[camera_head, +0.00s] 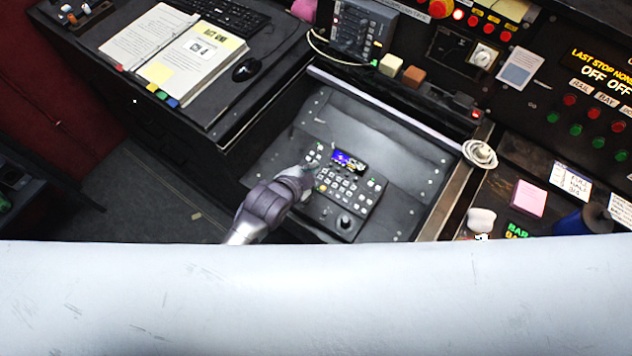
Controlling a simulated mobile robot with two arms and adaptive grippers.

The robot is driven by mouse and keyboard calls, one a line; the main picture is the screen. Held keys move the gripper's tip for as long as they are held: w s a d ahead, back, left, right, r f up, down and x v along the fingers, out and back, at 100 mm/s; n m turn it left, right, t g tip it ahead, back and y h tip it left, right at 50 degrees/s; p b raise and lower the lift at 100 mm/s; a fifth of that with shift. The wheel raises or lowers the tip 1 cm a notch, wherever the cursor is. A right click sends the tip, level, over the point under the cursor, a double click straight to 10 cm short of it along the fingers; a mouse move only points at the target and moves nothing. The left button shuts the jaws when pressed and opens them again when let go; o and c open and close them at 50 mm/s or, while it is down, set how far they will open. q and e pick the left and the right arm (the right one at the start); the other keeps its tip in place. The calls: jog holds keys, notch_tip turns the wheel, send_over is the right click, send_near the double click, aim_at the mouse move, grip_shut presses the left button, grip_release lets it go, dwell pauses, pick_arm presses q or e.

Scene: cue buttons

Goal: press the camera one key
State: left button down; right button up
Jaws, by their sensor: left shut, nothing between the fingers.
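A dark control keypad (350,192) with a small blue lit screen, rows of pale keys and a joystick knob lies on a dark metal panel (405,148) in the middle of the head view. My left gripper (307,177) is shut and empty, with its tip over the upper left keys of the keypad. It hides some of the keys there. The key labels are too small to read, so I cannot tell which is the camera one key, or whether the tip touches a key. My right gripper is not in view.
An open binder (190,62) and a black mouse (246,69) lie on the desk at the upper left. A console with red and green buttons (592,113) fills the right. A white roll (480,153) stands beside the panel. A pale surface (310,300) covers the bottom.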

pick_arm(q)
jog(key=b, duration=0.7)
send_over(320, 177)
jog(key=s+a, duration=0.2)
jog(key=s, duration=0.1)
notch_tip(320, 177, down, 7)
jog(key=shift+s+r, duration=0.1)
jog(key=shift+r, duration=0.1)
jog(key=shift+d+f+b, duration=0.15)
jog(key=shift+f+b, duration=0.2)
jog(key=shift+f, duration=0.55)
jog(key=shift+w, duration=0.2)
jog(key=shift+f, duration=0.15)
jog(key=shift+f, duration=0.3)
jog(key=shift+f+b, duration=0.3)
jog(key=shift+f, duration=0.05)
jog(key=shift+r, duration=0.1)
jog(key=shift+r+p, duration=0.65)
jog(key=shift+p, duration=0.3)
